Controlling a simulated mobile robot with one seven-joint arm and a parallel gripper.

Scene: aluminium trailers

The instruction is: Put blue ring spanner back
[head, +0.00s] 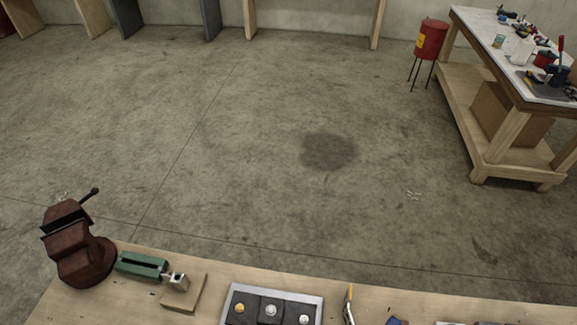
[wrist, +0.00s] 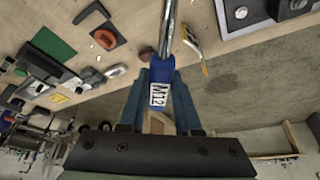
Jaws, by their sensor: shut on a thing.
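In the wrist view my gripper (wrist: 161,76) is shut on the blue ring spanner (wrist: 160,90). The spanner's blue part has a white label reading M12 and lies between the two fingers. Its bare metal shaft (wrist: 168,30) runs up out of the top of the picture, so the far end is hidden. The wooden workbench (wrist: 125,55) shows behind it; I cannot tell how far above the bench the spanner is. My gripper is not visible in the head view. No storage place for the spanner can be made out.
In the head view the bench's near edge area holds a dark red vise (head: 78,245), a green block (head: 142,264) and a grey tray with dark compartments (head: 270,305). A yellow-handled tool (head: 349,302) lies to its right. Open concrete floor (head: 250,150) lies beyond.

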